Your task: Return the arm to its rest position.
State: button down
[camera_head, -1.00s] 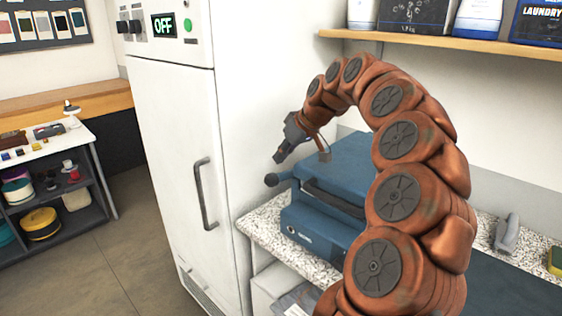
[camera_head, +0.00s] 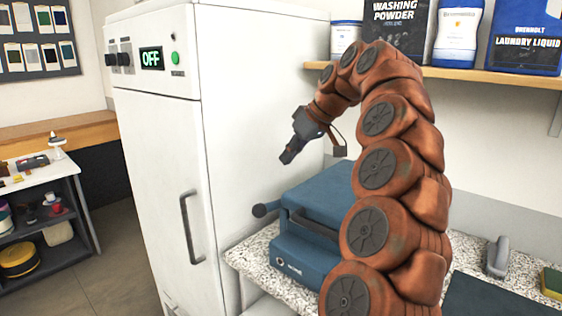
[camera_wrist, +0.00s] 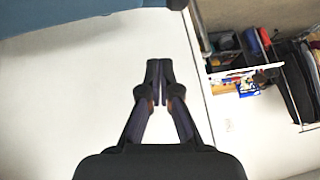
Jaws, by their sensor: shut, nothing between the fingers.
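My gripper (camera_head: 289,155) is shut and empty at the end of my curved copper-coloured arm. It hangs in the air in front of the white cabinet's side, above and to the left of the blue press-like machine. In the wrist view my gripper (camera_wrist: 158,75) shows its two dark fingers together with nothing between them. My arm arches up from the lower right and bends down to the left at its end. The lower part of my arm covers part of the blue machine and the counter.
The tall white cabinet (camera_head: 160,150) with an OFF display stands left of my arm. The blue machine (camera_head: 310,262) sits on a speckled counter (camera_head: 250,258) below my gripper. A wooden shelf (camera_head: 490,76) with laundry products is close behind my arm. A grey-handled tool (camera_head: 498,258) lies at right.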

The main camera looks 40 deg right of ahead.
jog(key=s+a+f+g+p, duration=0.1)
jog(key=s+a+f, duration=0.15)
jog(key=a, duration=0.55)
jog(key=s+a+f+n+g, duration=0.1)
jog(key=s+a+f+g, duration=0.1)
jog(key=s+a, duration=0.35)
jog(key=s+a+f+g+p, duration=0.1)
jog(key=s+a+f, duration=0.1)
jog(key=a, duration=0.7)
jog(key=s+a+f+m+g+h+p, duration=0.1)
jog(key=s+f+g, duration=0.1)
jog(key=s+f, duration=0.5)
jog(key=s+a+f+m+g+h+p, duration=0.1)
jog(key=s+f, duration=0.7)
jog(key=s, duration=0.8)
jog(key=shift+a+f+m+g+h, duration=0.3)
jog(key=shift+a+m+g+h, duration=0.2)
jog(key=shift+a+g, duration=0.15)
